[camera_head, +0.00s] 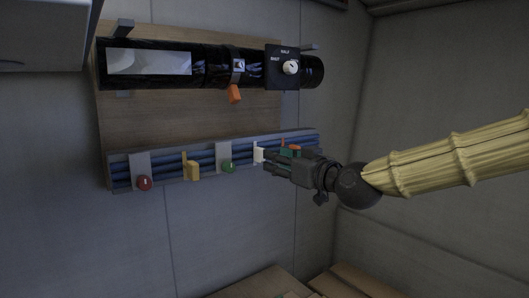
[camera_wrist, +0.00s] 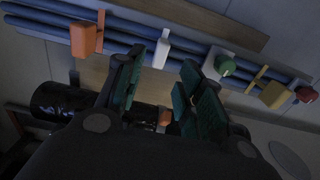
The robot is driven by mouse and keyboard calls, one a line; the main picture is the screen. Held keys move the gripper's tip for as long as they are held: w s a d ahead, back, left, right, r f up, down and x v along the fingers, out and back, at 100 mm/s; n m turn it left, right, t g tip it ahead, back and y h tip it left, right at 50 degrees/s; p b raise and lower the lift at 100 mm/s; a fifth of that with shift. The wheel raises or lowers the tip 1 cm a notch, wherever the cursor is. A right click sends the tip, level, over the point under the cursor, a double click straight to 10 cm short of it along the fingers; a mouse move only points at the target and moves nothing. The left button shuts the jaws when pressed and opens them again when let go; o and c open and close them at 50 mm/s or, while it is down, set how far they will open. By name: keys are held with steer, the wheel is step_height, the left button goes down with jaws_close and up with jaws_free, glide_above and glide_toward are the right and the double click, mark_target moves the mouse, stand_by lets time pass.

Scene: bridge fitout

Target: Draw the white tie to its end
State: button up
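The white tie (camera_head: 259,155) is a small pale block on the blue cable bundle, between a green knob and an orange tie. In the wrist view the white tie (camera_wrist: 162,52) hangs from a thin white strap, just beyond the space between my fingertips. My gripper (camera_head: 271,163) is at the right part of the cable tray, close to the white tie. In the wrist view my gripper (camera_wrist: 161,76) has its green-padded fingers apart with nothing between them. In the head view my gripper hides part of the tray's right end.
The cable tray (camera_head: 206,176) also carries a red knob (camera_head: 144,183), a yellow tie (camera_head: 192,172), the green knob (camera_head: 228,167) and the orange tie (camera_wrist: 83,40). Above is a black pipe (camera_head: 215,66) with an orange tab (camera_head: 234,94). Wooden boxes (camera_head: 265,284) lie below.

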mark_target(260, 155)
steer(key=shift+p+x, duration=1.2)
steer(key=shift+x, duration=2.2)
jaws_close()
